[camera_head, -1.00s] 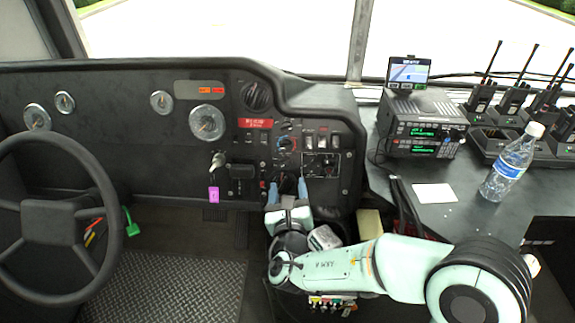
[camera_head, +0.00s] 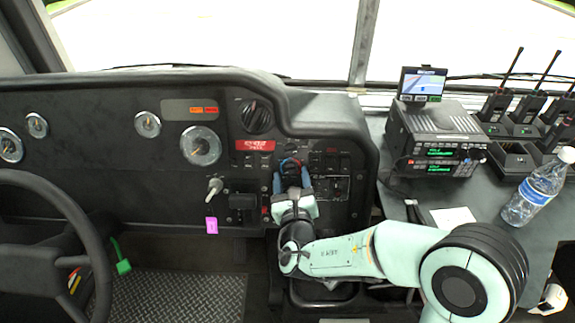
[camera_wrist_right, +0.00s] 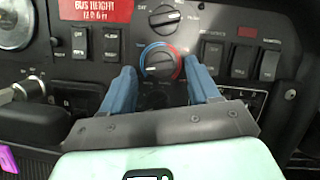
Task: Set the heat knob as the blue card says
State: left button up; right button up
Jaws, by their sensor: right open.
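The heat knob (camera_wrist_right: 160,62) is a dark round knob inside a ring that is part blue and part red, in the right wrist view. In the head view the knob (camera_head: 290,163) is partly hidden behind my right gripper (camera_head: 291,176). The right gripper is open, its two blue fingers pointing at the panel, one on each side of the knob's lower part in the wrist view (camera_wrist_right: 159,74). I cannot tell whether they touch it. A pale mark on the knob lies roughly level. No blue card shows clearly. My left gripper is not in view.
Another knob (camera_wrist_right: 165,18) sits just above, and rocker switches (camera_wrist_right: 240,62) stand to the right. A key with a pink tag (camera_head: 211,225) hangs at left. The side desk holds a radio (camera_head: 440,140), a white card (camera_head: 453,217) and a water bottle (camera_head: 536,193).

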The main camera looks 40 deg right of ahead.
jog(key=shift+w+d, duration=0.3)
jog(key=shift+w, duration=0.1)
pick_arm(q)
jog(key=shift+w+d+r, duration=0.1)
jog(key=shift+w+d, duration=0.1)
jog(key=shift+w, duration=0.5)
